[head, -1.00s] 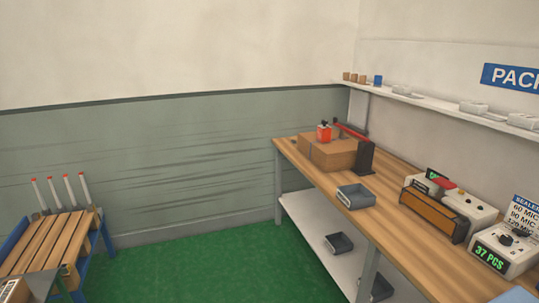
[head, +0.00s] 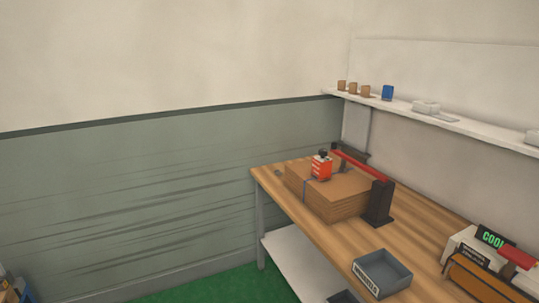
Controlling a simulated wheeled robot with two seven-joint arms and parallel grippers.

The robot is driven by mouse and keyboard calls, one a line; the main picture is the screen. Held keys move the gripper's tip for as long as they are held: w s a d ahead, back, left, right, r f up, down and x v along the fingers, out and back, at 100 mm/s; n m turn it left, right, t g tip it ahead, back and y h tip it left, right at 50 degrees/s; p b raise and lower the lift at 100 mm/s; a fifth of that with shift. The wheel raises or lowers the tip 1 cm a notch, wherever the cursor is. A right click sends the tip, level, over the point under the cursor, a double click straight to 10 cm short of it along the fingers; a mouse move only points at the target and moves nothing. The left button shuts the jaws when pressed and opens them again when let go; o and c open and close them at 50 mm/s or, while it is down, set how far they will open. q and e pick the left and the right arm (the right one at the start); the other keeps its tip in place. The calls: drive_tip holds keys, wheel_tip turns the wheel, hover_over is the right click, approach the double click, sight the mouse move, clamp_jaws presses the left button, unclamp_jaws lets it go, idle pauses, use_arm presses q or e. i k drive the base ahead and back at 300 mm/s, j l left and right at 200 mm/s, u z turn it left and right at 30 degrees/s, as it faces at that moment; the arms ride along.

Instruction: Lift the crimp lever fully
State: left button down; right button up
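What looks like the crimp lever is a long red bar (head: 358,166) on a dark post (head: 379,203) at the right side of a cardboard stack (head: 325,189) on the wooden workbench (head: 290,216). A small red device with a black top (head: 321,166) sits on the stack, left of the bar. A dark strap runs down the stack's side. Neither of my grippers shows in the head view.
A grey open tray (head: 382,273) stands near the bench's front edge. A sealer-like machine (head: 490,268) with a green "COOL" display is at lower right. A wall shelf (head: 440,124) with small blocks runs above the bench.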

sight(345, 157)
drive_tip(key=i+j+z, duration=0.1)
drive_tip(key=i+z, duration=0.3)
drive_tip(key=i+j+z, duration=1.15)
drive_tip(key=k+l, duration=0.05)
